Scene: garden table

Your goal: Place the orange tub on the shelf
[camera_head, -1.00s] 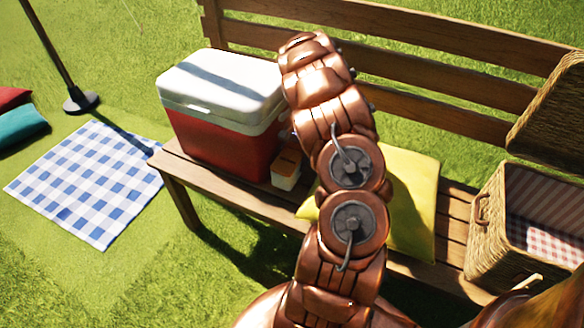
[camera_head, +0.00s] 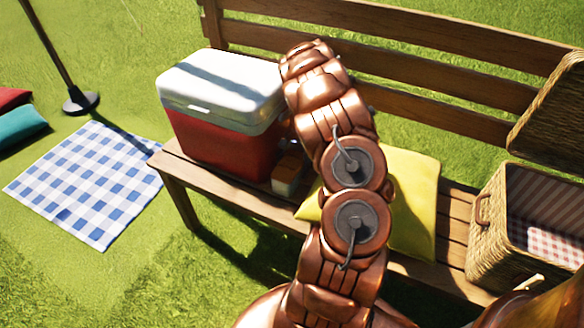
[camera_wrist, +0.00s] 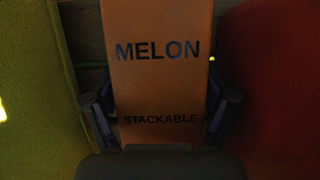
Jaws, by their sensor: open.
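The orange tub (camera_wrist: 158,75) fills the middle of the wrist view, with "MELON" and "STACKABLE" printed on its orange face. In the head view a small tub with an orange top and a pale side (camera_head: 286,180) sits on the bench beside the cooler, partly in shadow. My gripper (camera_wrist: 160,118) is open, with one finger at each side of the tub in the wrist view. I cannot tell whether the fingers touch it. In the head view my arm hides the gripper. I see no clear shelf in either view.
A red cooler with a white lid (camera_head: 222,90) stands close left of the tub. A yellow cushion (camera_head: 413,200) lies close to its right. The wooden bench (camera_head: 225,192) carries an open wicker basket (camera_head: 490,245) farther right. A checked blanket (camera_head: 90,180) lies on the grass.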

